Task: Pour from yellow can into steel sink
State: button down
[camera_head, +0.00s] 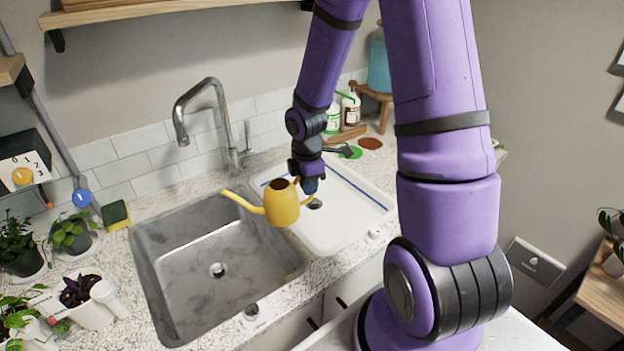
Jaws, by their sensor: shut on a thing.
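The yellow can (281,204) is a small watering can with a long thin spout pointing left. My gripper (309,187) is shut on it from the right side, where the handle is; the fingers are partly hidden. The can looks roughly upright and appears held up near the right edge of the steel sink (205,272). Its spout reaches over the sink's back right part. The sink is a grey basin with a drain in its floor. No water stream shows from the spout.
A chrome faucet (204,112) rises behind the sink. A white drain tray (343,226) with a blue stripe lies to the right. Potted plants (70,234) and a sponge (116,215) stand at the left. Bottles (350,108) stand at the back right.

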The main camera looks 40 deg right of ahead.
aim_at(297, 183)
jog(key=shift+h, duration=0.3)
jog(key=a+f, duration=0.1)
jog(key=w+a+f, duration=0.1)
jog(key=a, duration=0.1)
jog(key=shift+a+f, duration=0.15)
jog(key=shift+f, duration=0.05)
jog(key=shift+s+d+r+h, duration=0.1)
jog(key=shift+d+r+h, duration=0.1)
jog(key=shift+r+h, duration=0.15)
jog(key=shift+r, duration=0.25)
jog(key=shift+d+r+h, duration=0.1)
jog(key=shift+r+h, duration=0.2)
jog(key=shift+h, duration=0.05)
jog(key=shift+r+g+h, duration=0.4)
jog(key=shift+r+h, duration=0.05)
jog(key=shift+h, duration=0.05)
dwell(0.7)
jog(key=shift+r, duration=0.2)
jog(key=shift+r+h, duration=0.15)
jog(key=shift+h, duration=0.25)
